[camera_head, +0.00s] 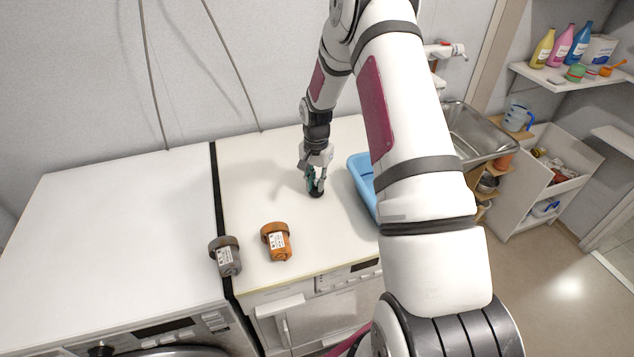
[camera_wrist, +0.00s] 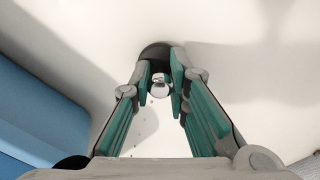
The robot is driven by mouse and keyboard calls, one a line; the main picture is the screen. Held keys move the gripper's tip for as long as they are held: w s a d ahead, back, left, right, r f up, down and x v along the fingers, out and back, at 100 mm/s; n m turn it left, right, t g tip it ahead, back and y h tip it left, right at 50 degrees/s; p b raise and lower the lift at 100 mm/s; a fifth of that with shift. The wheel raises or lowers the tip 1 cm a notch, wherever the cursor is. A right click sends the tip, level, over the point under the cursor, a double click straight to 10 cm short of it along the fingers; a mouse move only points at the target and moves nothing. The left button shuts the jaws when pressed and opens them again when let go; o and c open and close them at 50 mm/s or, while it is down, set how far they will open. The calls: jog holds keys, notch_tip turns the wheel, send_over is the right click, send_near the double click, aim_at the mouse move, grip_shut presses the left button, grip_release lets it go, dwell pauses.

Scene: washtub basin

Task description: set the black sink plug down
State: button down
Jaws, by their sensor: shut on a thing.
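The black sink plug (camera_head: 316,193) is at my fingertips, low over the white machine top (camera_head: 260,190) or touching it; I cannot tell which. In the wrist view the plug (camera_wrist: 155,50) shows as a dark disc with a shiny metal knob (camera_wrist: 158,82) between the green-padded fingers. My gripper (camera_head: 315,184) points down and is shut on the plug; it also shows in the wrist view (camera_wrist: 160,80). The fingers hide part of the plug.
A blue basin (camera_head: 362,178) stands close to the right of my gripper, partly behind my arm. An orange pot (camera_head: 277,243) and a grey pot (camera_head: 226,258) lie near the front edge. The white top left of my gripper is clear.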

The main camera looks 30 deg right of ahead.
jog(key=shift+f, duration=0.3)
jog(key=c, duration=1.5)
grip_release()
jog(key=shift+c, duration=0.2)
jog(key=shift+r, duration=0.1)
